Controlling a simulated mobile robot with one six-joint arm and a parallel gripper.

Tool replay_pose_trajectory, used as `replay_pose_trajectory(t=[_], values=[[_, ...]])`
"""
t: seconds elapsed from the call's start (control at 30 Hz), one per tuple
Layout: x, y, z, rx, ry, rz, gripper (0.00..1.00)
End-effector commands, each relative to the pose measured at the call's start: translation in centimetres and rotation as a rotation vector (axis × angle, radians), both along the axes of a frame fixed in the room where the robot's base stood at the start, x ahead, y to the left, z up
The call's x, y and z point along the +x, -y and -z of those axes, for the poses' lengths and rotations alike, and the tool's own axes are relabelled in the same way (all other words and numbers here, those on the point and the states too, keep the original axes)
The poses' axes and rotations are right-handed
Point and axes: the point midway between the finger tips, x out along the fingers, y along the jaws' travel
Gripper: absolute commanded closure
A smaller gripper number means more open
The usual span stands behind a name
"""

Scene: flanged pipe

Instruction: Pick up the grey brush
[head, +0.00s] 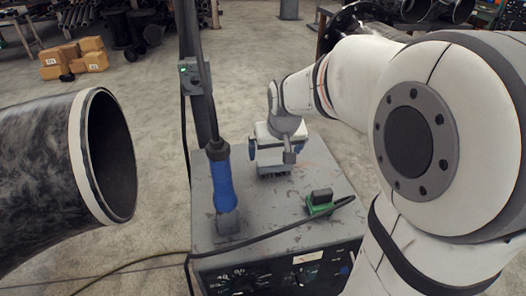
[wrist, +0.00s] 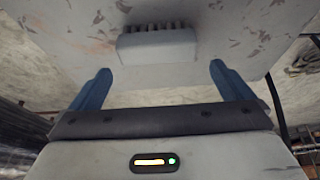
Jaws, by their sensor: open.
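The grey brush (wrist: 157,47) lies on the worn grey top of a machine box (head: 265,215). It has a light grey block body and a row of dark bristles along its far side in the wrist view. My gripper (wrist: 160,70) is open, with its two blue fingers apart. The brush sits just beyond the fingertips, roughly centred between them, and nothing is held. In the head view my gripper (head: 270,158) points down close to the far part of the box top and mostly hides the brush there.
A blue-handled tool (head: 222,180) with a cable stands upright on the left of the box top. A green item with a dark block (head: 320,203) lies to the right, beside a black cable. A large flanged pipe (head: 100,155) is at left. Boxes (head: 75,58) sit far back.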

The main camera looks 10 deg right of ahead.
Motion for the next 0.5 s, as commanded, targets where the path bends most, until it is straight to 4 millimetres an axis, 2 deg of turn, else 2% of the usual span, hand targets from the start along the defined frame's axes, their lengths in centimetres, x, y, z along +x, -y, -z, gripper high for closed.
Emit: replay_pose_trajectory(t=[0.3, 0.5], values=[[1.0, 0.3, 4.4, 0.0, -0.005, 0.0, 0.0], [1.6, 0.3, 5.6, 0.0, -0.002, 0.001, 0.0]])
